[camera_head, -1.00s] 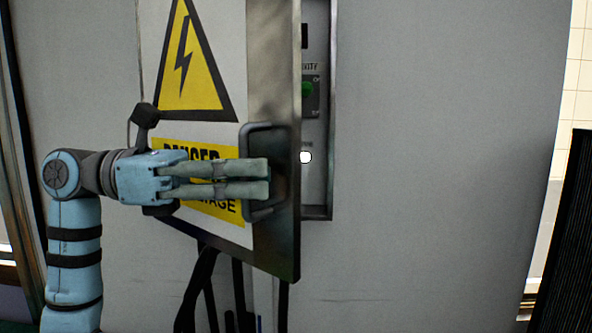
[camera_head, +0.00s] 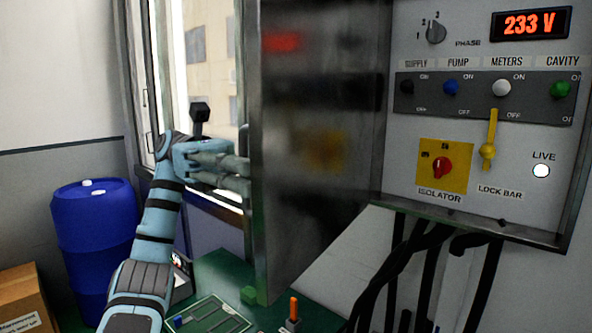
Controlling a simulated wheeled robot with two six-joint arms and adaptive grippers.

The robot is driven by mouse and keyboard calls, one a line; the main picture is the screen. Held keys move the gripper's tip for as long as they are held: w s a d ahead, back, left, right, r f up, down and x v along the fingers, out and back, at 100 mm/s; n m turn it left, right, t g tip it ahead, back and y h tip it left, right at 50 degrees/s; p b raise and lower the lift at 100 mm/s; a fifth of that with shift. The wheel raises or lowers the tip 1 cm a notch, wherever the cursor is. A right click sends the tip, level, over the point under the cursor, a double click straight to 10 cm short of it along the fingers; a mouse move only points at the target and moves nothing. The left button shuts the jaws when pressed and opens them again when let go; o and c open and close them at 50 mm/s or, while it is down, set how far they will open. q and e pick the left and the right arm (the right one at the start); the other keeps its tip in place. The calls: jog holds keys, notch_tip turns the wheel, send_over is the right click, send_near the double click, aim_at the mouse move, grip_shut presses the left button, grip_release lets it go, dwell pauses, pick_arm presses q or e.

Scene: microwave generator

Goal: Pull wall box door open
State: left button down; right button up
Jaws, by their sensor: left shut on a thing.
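The wall box door (camera_head: 318,150) stands wide open, swung out to the left of the wall box (camera_head: 480,215). I see its dark, shiny inner face, which reflects the panel. My left gripper (camera_head: 238,175) is at the door's outer side, past its left edge. Its fingers are shut, and their tips and the handle are hidden behind the door. The box's inside shows knobs, a red isolator switch (camera_head: 441,168) on a yellow plate, a yellow lock bar (camera_head: 488,150) and a display (camera_head: 530,24) reading 233 V. My right gripper is out of view.
A blue barrel (camera_head: 95,230) and a cardboard box (camera_head: 25,300) stand at the left. A green bench (camera_head: 225,275) with a small orange-handled item (camera_head: 293,312) lies below the door. Black cables (camera_head: 405,270) hang under the box. A window is behind my left arm.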

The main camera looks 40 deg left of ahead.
pick_arm(q)
jog(key=shift+a, duration=1.25)
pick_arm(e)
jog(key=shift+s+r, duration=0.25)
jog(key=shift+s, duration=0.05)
pick_arm(q)
jog(key=c, duration=1.7)
grip_release()
